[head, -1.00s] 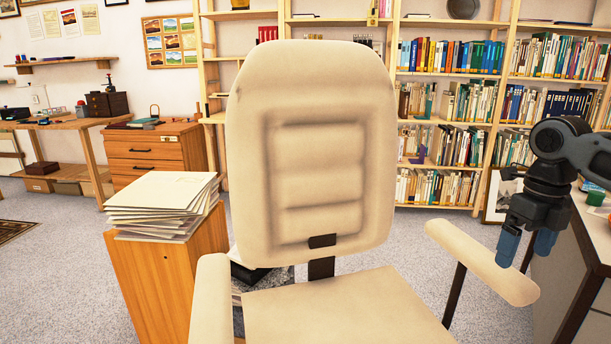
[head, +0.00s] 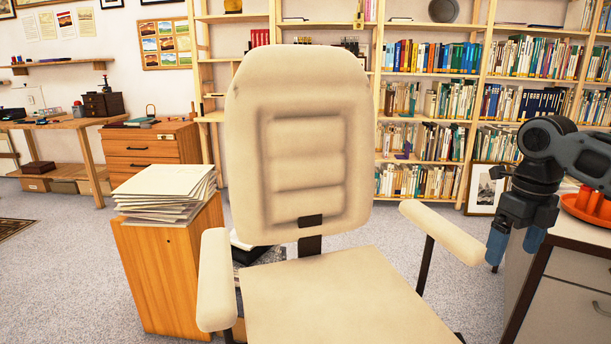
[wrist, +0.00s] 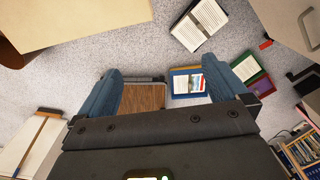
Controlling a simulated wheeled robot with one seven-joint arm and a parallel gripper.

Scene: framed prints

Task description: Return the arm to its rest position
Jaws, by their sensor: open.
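My gripper (head: 512,247) hangs pointing down at the right of the head view, beside the chair's right armrest and in front of the desk. Its two blue fingers are apart with nothing held between them. In the wrist view my gripper (wrist: 165,90) shows both blue fingers spread, with floor and a brown wooden-looking item below. My arm reaches in from the right edge of the head view.
A cream office chair (head: 320,280) fills the middle. Left of it, a wooden cabinet (head: 165,275) carries stacked papers (head: 165,190). A desk (head: 570,275) with an orange tray (head: 590,212) stands right. Books (wrist: 200,25) lie on the floor. Bookshelves line the back wall.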

